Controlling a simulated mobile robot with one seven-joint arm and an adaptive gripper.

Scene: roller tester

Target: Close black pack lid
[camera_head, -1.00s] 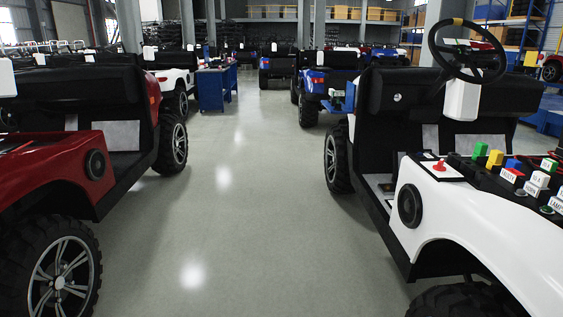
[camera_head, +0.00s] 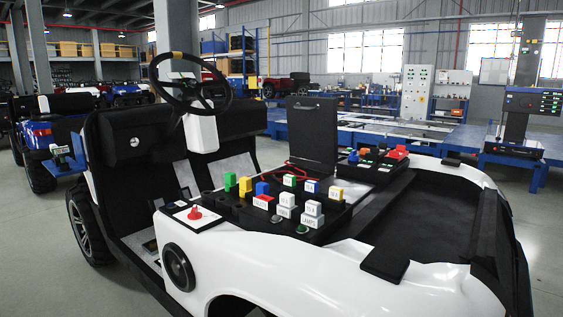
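A black lid (camera_head: 312,133) stands open and upright on the white vehicle (camera_head: 200,245), with a small handle-like bar at its top edge. It rises behind a black panel (camera_head: 335,213) that carries several coloured blocks and labelled white blocks. A red cable (camera_head: 279,172) lies near the lid's lower left. My gripper is not in view.
A red knob (camera_head: 195,212) sits on a plate left of the blocks. A steering wheel (camera_head: 190,82) rises above the seats. Another black unit with coloured parts (camera_head: 378,157) lies right of the lid. Grey floor (camera_head: 40,255) is clear at left.

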